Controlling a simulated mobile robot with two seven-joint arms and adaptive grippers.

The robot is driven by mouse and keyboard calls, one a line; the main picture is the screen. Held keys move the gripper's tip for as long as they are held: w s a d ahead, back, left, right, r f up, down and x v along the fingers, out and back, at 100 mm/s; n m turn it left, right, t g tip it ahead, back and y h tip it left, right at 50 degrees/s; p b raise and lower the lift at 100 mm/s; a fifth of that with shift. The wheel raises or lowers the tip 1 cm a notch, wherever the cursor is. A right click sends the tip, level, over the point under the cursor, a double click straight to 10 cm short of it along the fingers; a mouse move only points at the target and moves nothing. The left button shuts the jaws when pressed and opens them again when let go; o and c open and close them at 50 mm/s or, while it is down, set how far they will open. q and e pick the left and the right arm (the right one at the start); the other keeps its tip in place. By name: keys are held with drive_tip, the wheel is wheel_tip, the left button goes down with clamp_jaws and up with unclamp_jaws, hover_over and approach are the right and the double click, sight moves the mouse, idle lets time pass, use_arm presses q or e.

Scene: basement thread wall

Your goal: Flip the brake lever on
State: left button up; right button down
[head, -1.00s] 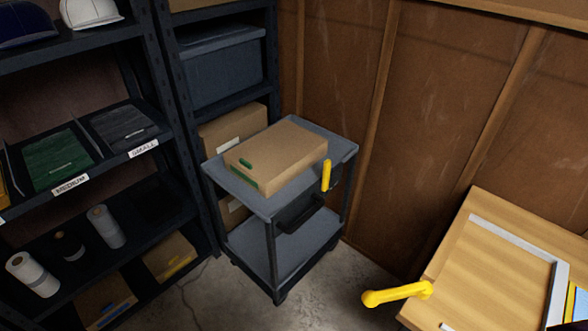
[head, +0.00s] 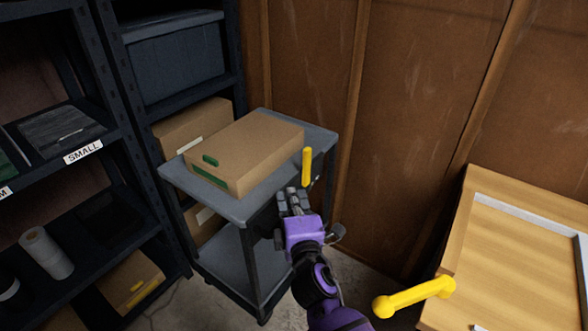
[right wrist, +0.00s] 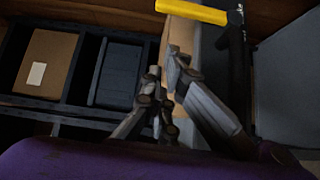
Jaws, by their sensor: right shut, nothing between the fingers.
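A yellow lever (head: 306,167) stands nearly upright at the right side of a grey cart (head: 245,212). It also shows at the top of the right wrist view (right wrist: 192,11), beside a black part. My right gripper (head: 293,196) is just below the lever in the head view, its fingers pointing up toward it. Its fingers are shut and empty; in the right wrist view the fingertips (right wrist: 164,68) are below the lever and look apart from it. My left gripper is not in view.
A cardboard box (head: 238,152) lies on the cart top. Dark shelves (head: 128,150) stand at the left. A wooden bench (head: 515,260) with another yellow handle (head: 413,296) is at the right. A brown panelled wall (head: 420,110) closes off the back.

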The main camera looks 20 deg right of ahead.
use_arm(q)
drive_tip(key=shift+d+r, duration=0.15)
use_arm(e)
hover_over(306, 171)
drive_tip(key=s+a, duration=0.2)
drive_tip(key=a, duration=0.2)
drive_tip(key=shift+s+a, duration=0.15)
drive_tip(key=shift+s, duration=0.05)
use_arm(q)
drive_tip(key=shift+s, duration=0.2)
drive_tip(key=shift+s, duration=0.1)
